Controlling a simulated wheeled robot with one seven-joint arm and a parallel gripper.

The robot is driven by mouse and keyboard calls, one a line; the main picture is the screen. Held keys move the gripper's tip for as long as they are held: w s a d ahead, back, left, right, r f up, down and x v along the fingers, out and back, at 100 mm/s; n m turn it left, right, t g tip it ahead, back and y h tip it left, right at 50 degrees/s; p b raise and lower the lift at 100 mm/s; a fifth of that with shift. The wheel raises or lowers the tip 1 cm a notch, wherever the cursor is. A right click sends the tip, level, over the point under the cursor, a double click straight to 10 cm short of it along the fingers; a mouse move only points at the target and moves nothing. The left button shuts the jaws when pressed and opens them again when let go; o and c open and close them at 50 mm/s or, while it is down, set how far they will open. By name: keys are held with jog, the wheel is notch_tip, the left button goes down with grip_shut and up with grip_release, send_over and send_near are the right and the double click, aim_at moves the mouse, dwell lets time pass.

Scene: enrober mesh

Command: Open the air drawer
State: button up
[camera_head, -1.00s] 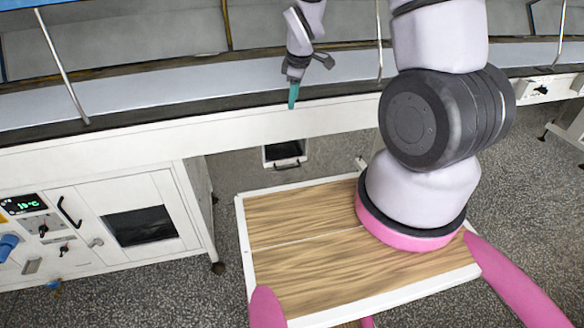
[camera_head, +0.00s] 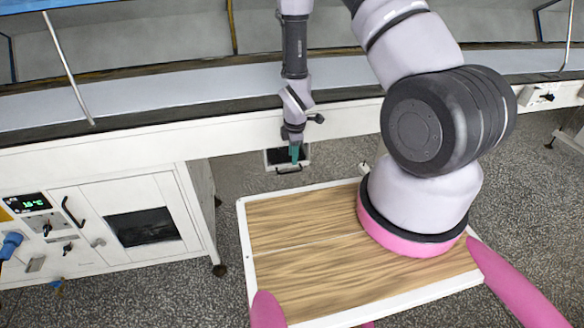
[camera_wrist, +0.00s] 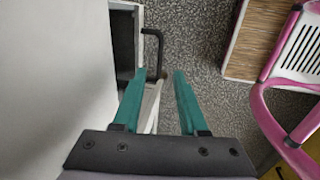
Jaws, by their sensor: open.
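The air drawer (camera_head: 272,158) is a small unit with a pale rim and dark interior, under the conveyor's front rail. Its black bar handle (camera_head: 290,170) shows below the gripper in the head view. In the wrist view the black handle (camera_wrist: 160,52) stands out from a pale edge, just beyond the fingertips. My gripper (camera_head: 295,155) has teal fingers and points down in front of the drawer, hiding part of it. In the wrist view the gripper (camera_wrist: 160,74) is open, with nothing held. Whether a finger touches the handle cannot be told.
A white cabinet (camera_head: 150,185) with a dark window and a display stands at left. The long conveyor rail (camera_head: 110,148) runs above the drawer. My wood-topped base fills the foreground. Speckled floor (camera_head: 235,180) is free between them.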

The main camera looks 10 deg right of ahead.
aim_at(292, 172)
jog(key=f, duration=0.2)
jog(key=w+f, duration=0.1)
jog(key=f, duration=0.4)
jog(key=shift+w, duration=0.15)
grip_shut()
dwell(1.2)
